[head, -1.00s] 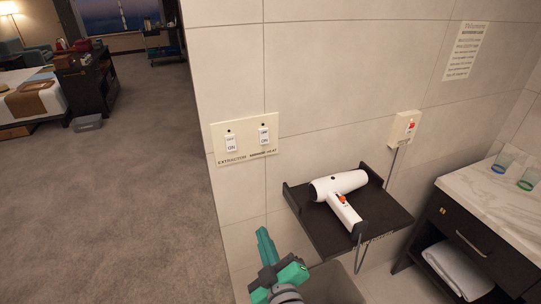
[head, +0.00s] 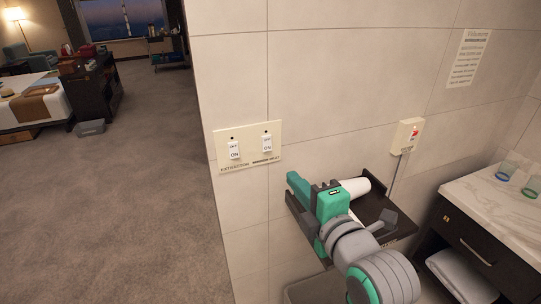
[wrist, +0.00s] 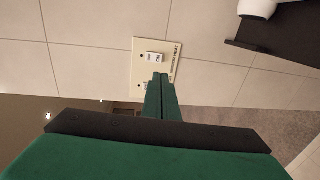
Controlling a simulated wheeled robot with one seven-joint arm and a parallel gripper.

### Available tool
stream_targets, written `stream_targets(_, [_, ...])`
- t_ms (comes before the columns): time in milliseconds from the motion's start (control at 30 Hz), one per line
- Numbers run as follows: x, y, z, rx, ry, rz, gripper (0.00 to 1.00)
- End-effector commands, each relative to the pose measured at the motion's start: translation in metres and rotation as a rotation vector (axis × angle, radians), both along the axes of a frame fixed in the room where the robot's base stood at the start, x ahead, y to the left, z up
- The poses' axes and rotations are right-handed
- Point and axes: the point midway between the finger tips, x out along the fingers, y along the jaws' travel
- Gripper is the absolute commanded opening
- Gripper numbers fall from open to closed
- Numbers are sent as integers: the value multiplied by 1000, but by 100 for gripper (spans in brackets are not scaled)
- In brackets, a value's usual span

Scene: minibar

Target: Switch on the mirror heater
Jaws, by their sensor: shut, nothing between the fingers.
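The cream switch plate (head: 247,163) is on the tiled wall, with two white rockers. The right rocker (head: 267,145) is above the mirror heat label; the left rocker (head: 234,150) is above the extraction label. I cannot tell which way either is pressed. My gripper (head: 293,179) is shut and empty, below and right of the plate in the head view. In the wrist view my shut fingertips (wrist: 160,77) overlap the plate (wrist: 139,68) near the mirror heat rocker (wrist: 155,58), partly hiding the plate. Contact does not show.
A black shelf (head: 398,228) holding a white hairdryer (head: 355,187) is right of the plate, partly behind my arm. A wall socket (head: 406,134) is above it. A marble-topped vanity (head: 490,190) with glasses stands at right. Open carpet (head: 140,190) lies left of the wall.

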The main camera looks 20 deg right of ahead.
Motion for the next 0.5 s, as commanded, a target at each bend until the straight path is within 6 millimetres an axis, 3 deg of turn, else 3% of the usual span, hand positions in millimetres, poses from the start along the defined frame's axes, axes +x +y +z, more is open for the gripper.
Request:
stream_targets(267, [4,3,-1,3,0,6,0])
stream_targets(500, [34,7,-5,4,1,10,0])
